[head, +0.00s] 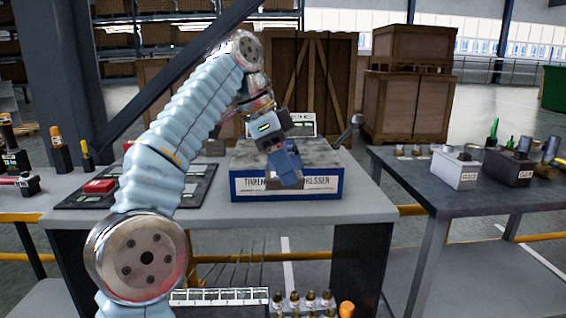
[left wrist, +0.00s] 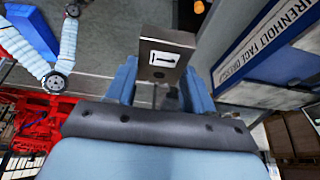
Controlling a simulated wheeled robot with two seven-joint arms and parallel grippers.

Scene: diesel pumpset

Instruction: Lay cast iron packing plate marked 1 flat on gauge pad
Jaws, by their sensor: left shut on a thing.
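My left gripper (head: 286,170) is in front of and over the near edge of the blue face dresser (head: 325,187), fingers pointing down. In the left wrist view its blue fingers (left wrist: 160,88) are shut on a grey metal plate (left wrist: 165,52) with a white label marked 1. The plate juts past the fingertips; in the head view it is mostly hidden by the gripper. The dresser's lettered blue side (left wrist: 262,45) lies beside the plate in the left wrist view. I cannot make out a pad named as the gauge pad. My right gripper is not in view.
A dark mat (head: 75,201) with a red block (head: 99,186) lies left on the grey table (head: 365,205). A right-hand table (head: 420,185) bears a white box (head: 454,170), a black box (head: 508,168) and several cylinders. Tools stand at far left. Wooden crates (head: 405,105) stand behind.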

